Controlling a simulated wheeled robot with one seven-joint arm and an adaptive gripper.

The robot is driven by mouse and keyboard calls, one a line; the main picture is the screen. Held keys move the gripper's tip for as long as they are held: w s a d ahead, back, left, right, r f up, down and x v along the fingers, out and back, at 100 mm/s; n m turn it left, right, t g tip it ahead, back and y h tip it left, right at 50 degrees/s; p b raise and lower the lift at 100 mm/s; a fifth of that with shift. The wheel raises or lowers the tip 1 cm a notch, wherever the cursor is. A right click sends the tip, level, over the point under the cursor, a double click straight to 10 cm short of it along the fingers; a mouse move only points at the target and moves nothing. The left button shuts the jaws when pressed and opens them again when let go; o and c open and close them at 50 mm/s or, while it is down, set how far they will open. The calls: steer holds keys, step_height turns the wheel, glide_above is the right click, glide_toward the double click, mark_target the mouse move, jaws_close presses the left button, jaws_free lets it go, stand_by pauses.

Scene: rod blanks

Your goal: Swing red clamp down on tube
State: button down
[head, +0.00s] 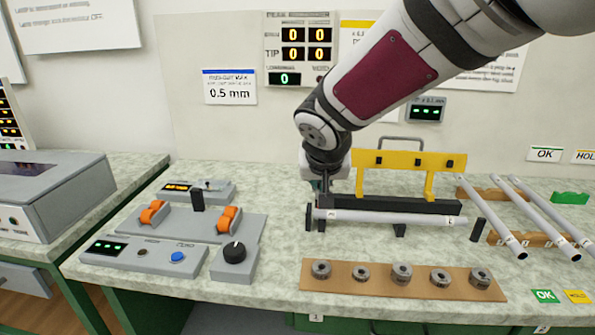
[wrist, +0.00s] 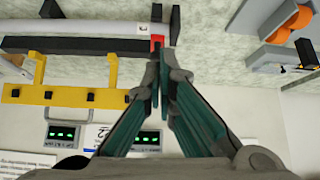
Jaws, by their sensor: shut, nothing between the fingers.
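A grey-white tube (head: 385,216) lies level along the front of a black fixture (head: 428,206). In the wrist view the tube (wrist: 90,28) runs beside the black bar (wrist: 95,46). The red clamp (wrist: 157,41) shows there as a small red piece at the bar's end, close to the tube; its swing angle is unclear. In the head view I cannot make it out behind my gripper. My gripper (head: 321,190) is above the fixture's left end. In the wrist view its fingertips (wrist: 159,68) are together and empty, just by the red clamp; contact is unclear.
A yellow frame (head: 400,160) stands behind the fixture. A wooden strip (head: 380,279) with several metal rings lies in front. More tubes (head: 540,208) rest on wooden racks at right. A grey device with orange rollers (head: 150,213) stands at left, with a black knob (head: 234,252).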

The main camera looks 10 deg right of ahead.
steer(key=shift+s+a, duration=0.2)
steer(key=shift+s, duration=0.45)
steer(key=shift+s+a, duration=0.2)
steer(key=shift+s, duration=0.45)
